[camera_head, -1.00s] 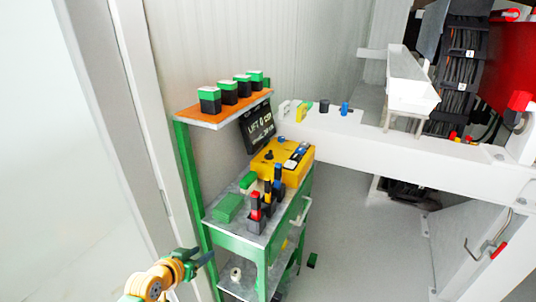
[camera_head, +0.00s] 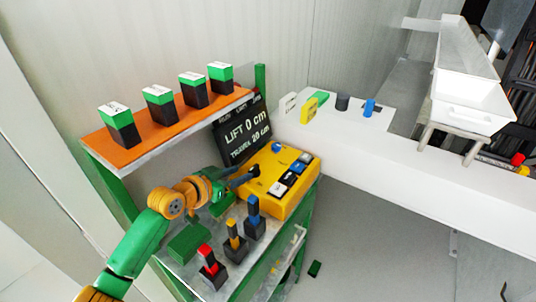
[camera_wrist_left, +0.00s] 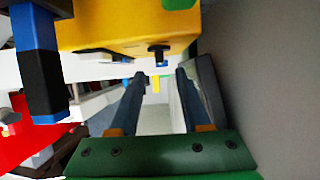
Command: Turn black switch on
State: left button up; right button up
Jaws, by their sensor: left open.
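The yellow control box (camera_head: 290,205) sits on the green cart. A black knob (camera_head: 254,171) shows at the box's left side, close to my left gripper (camera_head: 240,180). In the left wrist view the knob (camera_wrist_left: 158,52) stands out from the yellow box (camera_wrist_left: 120,25), ahead of and roughly between the open fingers (camera_wrist_left: 160,74). The fingers appear apart from it. The switch's exact setting cannot be told. My right gripper is not in view.
A dark display (camera_head: 243,133) reading LIFT 0 cm stands behind the box. Red, yellow and blue-topped black blocks (camera_head: 235,247) stand just in front. Several green-topped blocks stand on the orange shelf (camera_head: 145,150) above. A white bench (camera_head: 350,150) runs to the right.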

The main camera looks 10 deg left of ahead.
aim_at(252, 169)
pick_arm(q)
jog(key=shift+x, duration=0.75)
jog(key=x, duration=0.5)
jog(key=shift+s+a+r, duration=0.1)
jog(key=shift+s+r, duration=0.05)
jog(key=shift+s, duration=0.1)
jog(key=shift+c, duration=0.4)
grip_shut()
